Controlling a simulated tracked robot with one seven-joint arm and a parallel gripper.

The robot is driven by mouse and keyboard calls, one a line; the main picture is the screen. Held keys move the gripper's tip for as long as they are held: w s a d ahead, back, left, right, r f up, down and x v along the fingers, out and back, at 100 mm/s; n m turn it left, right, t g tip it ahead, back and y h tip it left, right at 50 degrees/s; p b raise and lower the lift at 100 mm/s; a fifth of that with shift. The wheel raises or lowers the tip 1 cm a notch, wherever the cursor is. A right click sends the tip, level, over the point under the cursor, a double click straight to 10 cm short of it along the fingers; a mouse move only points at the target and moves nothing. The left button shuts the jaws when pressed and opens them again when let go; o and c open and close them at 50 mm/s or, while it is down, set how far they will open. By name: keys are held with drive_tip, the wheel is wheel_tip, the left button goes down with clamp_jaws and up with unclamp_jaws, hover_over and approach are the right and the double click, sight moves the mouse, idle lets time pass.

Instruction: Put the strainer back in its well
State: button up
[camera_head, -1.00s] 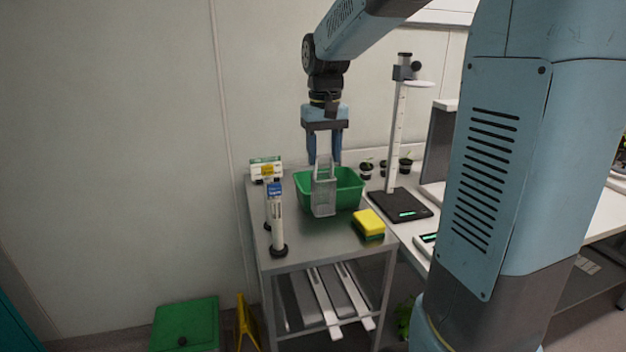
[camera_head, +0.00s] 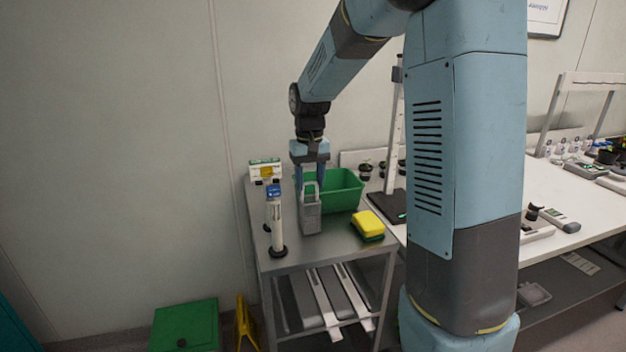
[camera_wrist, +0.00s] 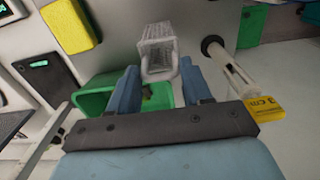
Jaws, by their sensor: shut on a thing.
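The strainer (camera_head: 311,217) is a grey mesh basket with a tall loop handle. My gripper (camera_head: 311,186) is shut on its handle from above, and the basket hangs below, roughly upright. It is in front of the green tub's left end, above the steel cart top; I cannot tell whether its base touches. The wrist view shows the strainer (camera_wrist: 159,52) just beyond the fingertips of my gripper (camera_wrist: 158,75). I cannot make out the well in either view.
The green tub (camera_head: 346,196) stands behind and right of the strainer. A yellow-green sponge (camera_head: 367,224) lies to the right. A small box (camera_head: 265,169) stands at the back left. The front of the cart top (camera_head: 318,250) is clear.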

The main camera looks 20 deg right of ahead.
drive_tip(key=shift+f, duration=0.15)
drive_tip(key=o, duration=1.1)
drive_tip(key=shift+o, duration=0.2)
